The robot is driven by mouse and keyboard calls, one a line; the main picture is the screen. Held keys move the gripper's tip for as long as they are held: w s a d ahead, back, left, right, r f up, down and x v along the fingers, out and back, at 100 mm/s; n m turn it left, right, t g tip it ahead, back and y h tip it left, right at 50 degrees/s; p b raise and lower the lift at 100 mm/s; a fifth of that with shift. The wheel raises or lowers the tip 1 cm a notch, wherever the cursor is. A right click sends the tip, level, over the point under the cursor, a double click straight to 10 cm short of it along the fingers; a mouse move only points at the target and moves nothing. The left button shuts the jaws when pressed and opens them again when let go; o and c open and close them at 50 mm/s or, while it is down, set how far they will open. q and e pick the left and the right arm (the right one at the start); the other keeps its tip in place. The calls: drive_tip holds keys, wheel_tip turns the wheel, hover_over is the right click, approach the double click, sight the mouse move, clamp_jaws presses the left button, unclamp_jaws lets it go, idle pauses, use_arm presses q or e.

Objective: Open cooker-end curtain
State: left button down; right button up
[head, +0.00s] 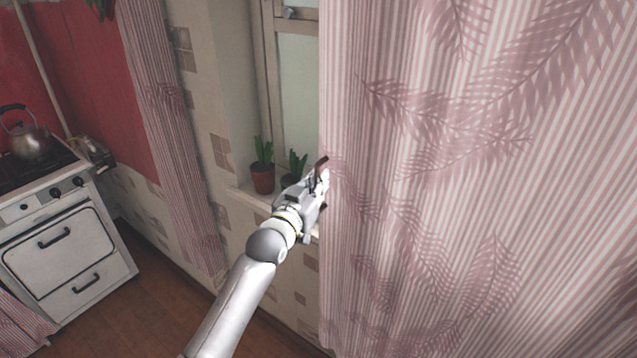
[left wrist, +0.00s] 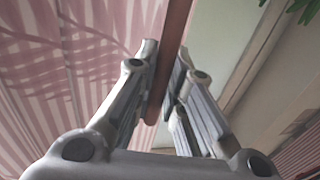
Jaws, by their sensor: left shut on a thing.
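A narrow pink striped curtain (head: 165,130) hangs beside the cooker, at the left of the window (head: 297,95). A wide pink striped curtain with leaf prints (head: 450,190) fills the right of the head view. My left gripper (head: 320,175) is at the wide curtain's left edge, in front of the window. In the left wrist view its fingers (left wrist: 165,85) are shut on a reddish-brown upright strip (left wrist: 177,30) along that curtain's edge; the wide curtain (left wrist: 70,70) is left of the strip. My right gripper is not in view.
Potted plants (head: 263,170) stand on the window sill (head: 250,197) close behind my left gripper. The white cooker (head: 70,240) with a kettle (head: 28,138) is at the far left. Bare wooden floor (head: 165,310) shows between cooker and arm.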

use_arm(q)
drive_tip(key=c, duration=1.5)
unclamp_jaws()
drive_tip(key=shift+a, duration=0.1)
drive_tip(key=v, duration=1.2)
drive_tip(key=shift+r, duration=0.1)
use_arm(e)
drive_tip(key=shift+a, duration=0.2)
